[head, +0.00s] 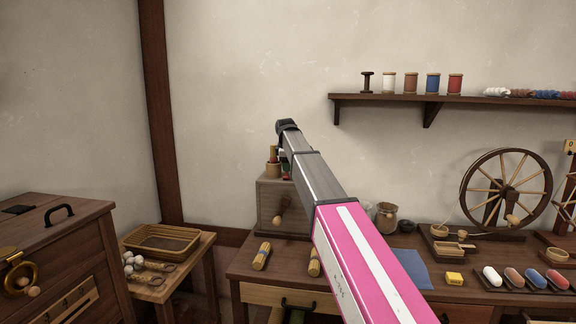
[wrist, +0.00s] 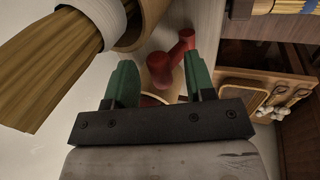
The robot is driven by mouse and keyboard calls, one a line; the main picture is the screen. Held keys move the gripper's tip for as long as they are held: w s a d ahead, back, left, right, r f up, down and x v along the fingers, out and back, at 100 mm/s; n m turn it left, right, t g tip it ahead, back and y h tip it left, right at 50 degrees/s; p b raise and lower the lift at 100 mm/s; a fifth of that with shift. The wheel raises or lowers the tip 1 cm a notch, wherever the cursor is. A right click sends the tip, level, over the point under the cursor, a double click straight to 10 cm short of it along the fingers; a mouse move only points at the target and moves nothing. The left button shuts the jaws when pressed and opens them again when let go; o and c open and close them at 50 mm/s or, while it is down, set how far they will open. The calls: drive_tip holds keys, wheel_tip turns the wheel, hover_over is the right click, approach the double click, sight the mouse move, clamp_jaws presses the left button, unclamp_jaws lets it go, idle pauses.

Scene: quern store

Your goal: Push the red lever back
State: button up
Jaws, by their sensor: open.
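In the wrist view, the red lever (wrist: 185,47) shows as a red arm with rounded ends, low over a wooden surface. My gripper (wrist: 161,72) has two green fingers, open and apart. The lever's rounded near end lies in the gap between the fingertips as seen here; I cannot tell whether a finger touches it. In the head view, my gripper (head: 284,153) is over the top of the grey-brown wooden box on the table. A small red part of the lever (head: 286,174) shows below it; my arm hides most of the rest.
A round wooden pot (head: 272,170) stands close beside my gripper. In the wrist view a bundle of straw-coloured rods (wrist: 52,75) leans from it, close to the left finger. The box (head: 283,205) has a knob on its front. A shelf (head: 460,101) with spools hangs right.

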drive_tip(key=c, duration=0.9)
drive_tip(key=shift+w+g, duration=0.4)
drive_tip(key=shift+w, duration=0.05)
drive_tip(key=shift+w+d+f+g, duration=0.15)
drive_tip(key=shift+w+g, duration=0.05)
drive_tip(key=shift+g, duration=0.5)
drive_tip(key=o, duration=0.9)
